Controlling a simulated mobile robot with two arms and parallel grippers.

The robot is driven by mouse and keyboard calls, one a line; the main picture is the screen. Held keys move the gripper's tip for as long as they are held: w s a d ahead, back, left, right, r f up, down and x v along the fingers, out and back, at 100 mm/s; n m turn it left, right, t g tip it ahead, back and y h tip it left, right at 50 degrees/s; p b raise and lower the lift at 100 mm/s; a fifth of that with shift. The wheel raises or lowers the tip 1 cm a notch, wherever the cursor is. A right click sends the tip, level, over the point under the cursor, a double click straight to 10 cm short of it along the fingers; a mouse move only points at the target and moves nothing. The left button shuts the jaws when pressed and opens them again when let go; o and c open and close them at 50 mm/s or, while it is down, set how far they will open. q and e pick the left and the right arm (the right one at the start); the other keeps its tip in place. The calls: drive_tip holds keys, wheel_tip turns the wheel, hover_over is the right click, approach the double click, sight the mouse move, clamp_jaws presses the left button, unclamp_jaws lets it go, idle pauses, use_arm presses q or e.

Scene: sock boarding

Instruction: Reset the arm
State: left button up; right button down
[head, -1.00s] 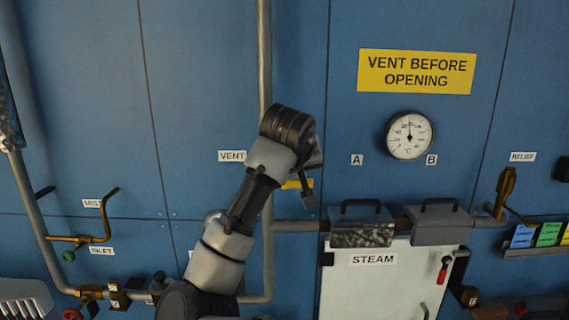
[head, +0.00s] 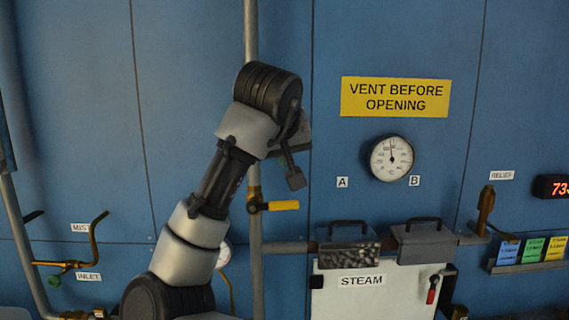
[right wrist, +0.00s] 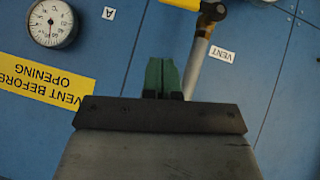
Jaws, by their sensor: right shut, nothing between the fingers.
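My right arm (head: 190,245) rises from the bottom of the head view, bent upward in front of the blue wall. Its wrist (head: 268,90) is over the vertical grey pipe (head: 250,30), above the yellow valve handle (head: 283,205). In the right wrist view my right gripper (right wrist: 161,75) has its green fingers together with nothing between them. It points at the wall, between the VENT label (right wrist: 221,54) and the upside-down yellow sign (right wrist: 45,85). The fingers are not clearly seen in the head view. My left gripper is not in view.
A round gauge (head: 390,158) sits under the yellow sign (head: 395,97). Below are the white STEAM door (head: 345,300) and two handled boxes (head: 425,243). A brass lever (head: 95,240) is at left. A red display (head: 552,187) and coloured cards (head: 533,250) are at right.

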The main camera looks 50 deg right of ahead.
drive_tip(key=shift+w+d+f, duration=0.1)
drive_tip(key=shift+w+d, duration=0.05)
drive_tip(key=shift+w, duration=0.1)
drive_tip(key=shift+s, duration=0.1)
